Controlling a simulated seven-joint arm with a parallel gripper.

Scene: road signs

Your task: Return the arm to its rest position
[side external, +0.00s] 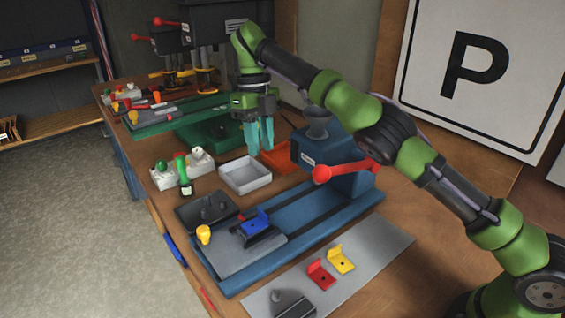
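My gripper (260,134) has teal fingers that point down. It hangs above the bench, just behind the white tray (245,175) and left of the blue machine. The fingers look slightly apart with nothing seen between them. My green and black arm reaches in from the lower right, with its elbow raised over the blue machine.
A blue machine (335,160) with a red-knobbed lever stands close below my arm. A blue bracket (256,220) sits on its base. Red (320,275) and yellow (341,260) brackets lie on a grey plate (375,253). An orange tray (278,157) is near my fingers. A sign (480,110) leans behind.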

